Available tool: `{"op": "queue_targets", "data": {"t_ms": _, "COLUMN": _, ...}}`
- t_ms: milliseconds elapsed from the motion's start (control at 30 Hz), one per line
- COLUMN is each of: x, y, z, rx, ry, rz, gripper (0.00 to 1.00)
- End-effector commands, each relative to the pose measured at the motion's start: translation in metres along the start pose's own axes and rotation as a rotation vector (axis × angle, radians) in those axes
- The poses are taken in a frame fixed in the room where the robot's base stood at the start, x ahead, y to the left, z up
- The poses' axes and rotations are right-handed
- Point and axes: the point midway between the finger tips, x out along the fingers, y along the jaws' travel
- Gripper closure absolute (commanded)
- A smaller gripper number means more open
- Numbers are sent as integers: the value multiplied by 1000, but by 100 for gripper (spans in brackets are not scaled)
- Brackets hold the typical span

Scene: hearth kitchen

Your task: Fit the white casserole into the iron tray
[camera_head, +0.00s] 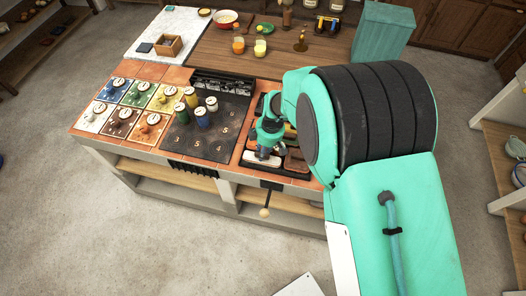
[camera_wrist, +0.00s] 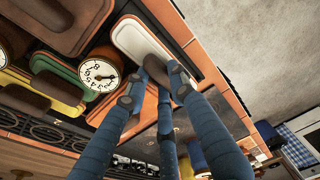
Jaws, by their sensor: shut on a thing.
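The white casserole (camera_wrist: 132,40) is a long, rounded block with a dark brown handle, at the top middle of the wrist view. My gripper (camera_wrist: 152,92) is shut on its handle; the blue fingers stand on both sides of it. The iron tray (camera_wrist: 204,68) is black and lies around and under the casserole; whether the casserole is seated or held slightly above cannot be told. In the head view my gripper (camera_head: 266,150) is over the tray at the counter's front right, and my arm hides part of the tray.
Red-brown (camera_wrist: 62,22), green (camera_wrist: 62,70) and yellow (camera_wrist: 50,88) casseroles lie beside the white one, with a round dial (camera_wrist: 98,74) close to it. In the head view, a dark numbered board (camera_head: 212,140) with several cylinders stands to the left. Bottles and bowls stand farther back.

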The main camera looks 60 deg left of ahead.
Motion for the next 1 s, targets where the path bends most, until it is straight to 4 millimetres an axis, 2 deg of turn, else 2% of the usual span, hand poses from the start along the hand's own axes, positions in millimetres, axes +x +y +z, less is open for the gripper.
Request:
{"op": "queue_targets", "data": {"t_ms": 33, "x": 1, "y": 0, "z": 0, "rx": 0, "ry": 0, "rz": 0, "gripper": 70}}
{"op": "queue_targets", "data": {"t_ms": 100, "x": 1, "y": 0, "z": 0, "rx": 0, "ry": 0, "rz": 0, "gripper": 58}}
{"op": "queue_targets", "data": {"t_ms": 567, "x": -3, "y": 0, "z": 0, "rx": 0, "ry": 0, "rz": 0, "gripper": 58}}
{"op": "queue_targets", "data": {"t_ms": 767, "x": -21, "y": 1, "z": -1, "rx": 0, "ry": 1, "rz": 2, "gripper": 58}}
{"op": "queue_targets", "data": {"t_ms": 1000, "x": -59, "y": 0, "z": -1, "rx": 0, "ry": 1, "rz": 2, "gripper": 58}}
